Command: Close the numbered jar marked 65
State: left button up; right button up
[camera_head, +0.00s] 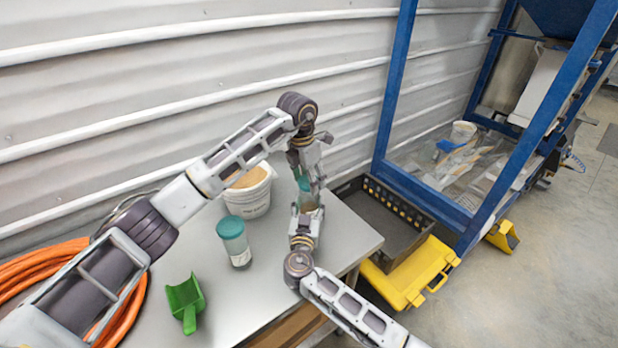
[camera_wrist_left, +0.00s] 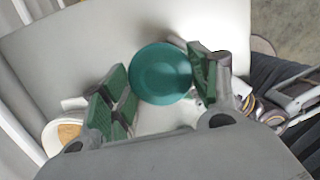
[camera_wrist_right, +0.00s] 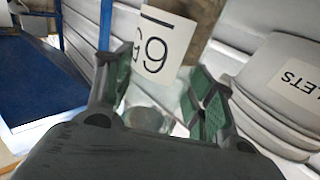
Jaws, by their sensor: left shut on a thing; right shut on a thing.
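A clear jar (camera_head: 308,203) with a teal lid (camera_head: 304,184) is between my two grippers near the table's right edge. In the right wrist view its white label (camera_wrist_right: 162,43) shows upside down with digits that fit 65, partly behind a finger. My right gripper (camera_head: 304,212) is shut on the jar's body from the near side. My left gripper (camera_head: 307,172) is shut on the teal lid from above; the round lid (camera_wrist_left: 160,73) sits between its green pads in the left wrist view. Whether the lid is seated on the rim I cannot tell.
Another teal-lidded jar (camera_head: 233,231) stands on the table (camera_head: 262,283) left of the grippers. A white bucket (camera_head: 249,198) stands behind it. A green scoop (camera_head: 185,302) and orange hose (camera_head: 20,267) lie at left. A black crate (camera_head: 408,238) and yellow case (camera_head: 408,277) are beyond the table.

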pick_arm(q)
jog(key=shift+f, duration=0.4)
jog(key=shift+w+m+g, duration=0.1)
jog(key=shift+m+g, duration=0.3)
jog(key=shift+m, duration=2.4)
jog(key=m, duration=0.4)
jog(key=shift+g, duration=0.3)
jog(key=m, duration=0.6)
jog(key=shift+g, duration=0.3)
jog(key=m, duration=0.5)
jog(key=shift+w+g+y, duration=0.1)
jog(key=shift+g+y, duration=0.2)
jog(key=shift+y, duration=0.1)
jog(key=m, duration=0.6)
jog(key=shift+y, duration=0.4)
jog(key=m, duration=0.5)
jog(key=shift+m+y, duration=0.4)
jog(key=o, duration=0.8)
jog(key=shift+c, duration=0.2)
